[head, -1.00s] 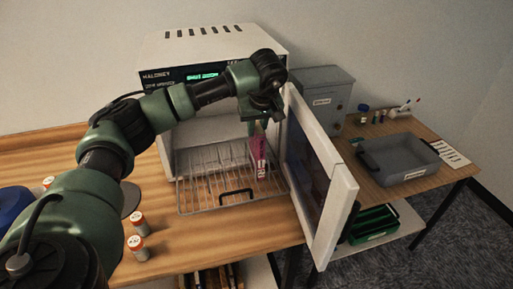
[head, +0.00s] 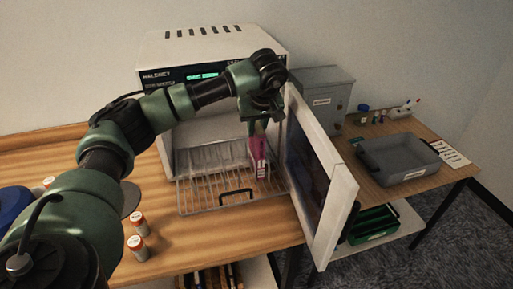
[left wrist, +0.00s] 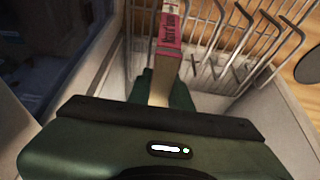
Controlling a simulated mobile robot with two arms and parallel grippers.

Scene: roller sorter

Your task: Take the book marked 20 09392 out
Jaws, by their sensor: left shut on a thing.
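A thin pink book (head: 259,158) with a white label on its spine stands upright at the right end of the wire rack (head: 198,210) in front of the open white cabinet. Its label is too small to read in the head view. My left gripper (head: 258,124) is above the book and shut on its upper part. In the left wrist view the book (left wrist: 169,36) shows its pink spine and pale page edge running between the green fingers (left wrist: 163,92). My right gripper is not in view.
The cabinet's door (head: 322,185) stands open close to the right of the book. A grey tray (head: 400,170) and a grey box (head: 322,95) stand on the right.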

